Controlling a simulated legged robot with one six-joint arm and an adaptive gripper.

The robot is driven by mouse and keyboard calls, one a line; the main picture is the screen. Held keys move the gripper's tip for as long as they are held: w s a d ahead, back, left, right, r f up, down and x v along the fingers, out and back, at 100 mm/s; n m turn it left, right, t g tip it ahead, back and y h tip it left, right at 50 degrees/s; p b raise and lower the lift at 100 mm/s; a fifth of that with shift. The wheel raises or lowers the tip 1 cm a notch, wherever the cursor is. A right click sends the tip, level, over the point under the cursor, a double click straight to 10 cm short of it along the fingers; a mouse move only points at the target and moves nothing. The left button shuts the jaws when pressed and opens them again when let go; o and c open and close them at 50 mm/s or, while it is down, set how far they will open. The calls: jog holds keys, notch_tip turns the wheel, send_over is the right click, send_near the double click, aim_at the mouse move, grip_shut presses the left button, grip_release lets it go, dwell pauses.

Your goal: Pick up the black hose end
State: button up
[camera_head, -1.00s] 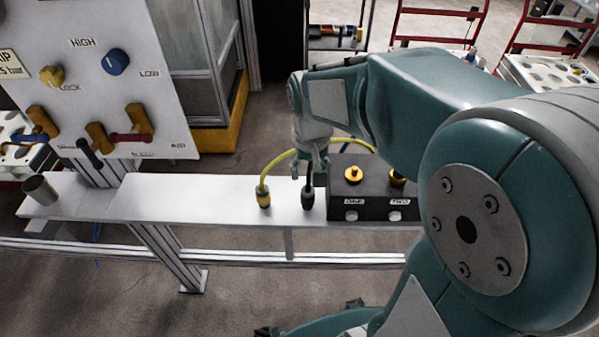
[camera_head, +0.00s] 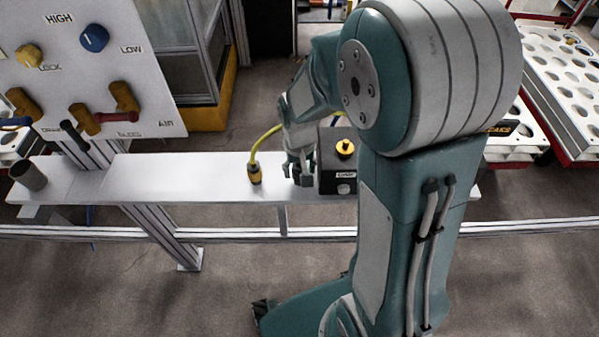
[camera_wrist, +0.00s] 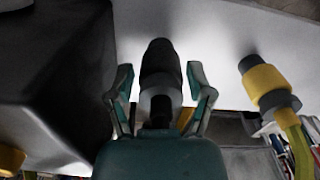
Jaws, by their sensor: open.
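The black hose end (camera_wrist: 160,62), with a grey collar, shows in the wrist view between the two fingers of my gripper (camera_wrist: 159,76). The fingers are open, one on each side, with a visible gap to it. In the head view my gripper (camera_head: 301,176) is down close to the white shelf (camera_head: 190,178), left of the black box, and hides the hose end there.
A yellow hose end (camera_head: 255,170) stands on the shelf just left of my gripper; it also shows in the wrist view (camera_wrist: 268,85). The black box (camera_head: 328,150) with a yellow knob (camera_head: 345,148) is close on the right. The shelf's left stretch is mostly clear.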

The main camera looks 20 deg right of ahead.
jog(key=shift+a+f, duration=0.1)
jog(key=shift+c, duration=0.4)
jog(key=c, duration=0.8)
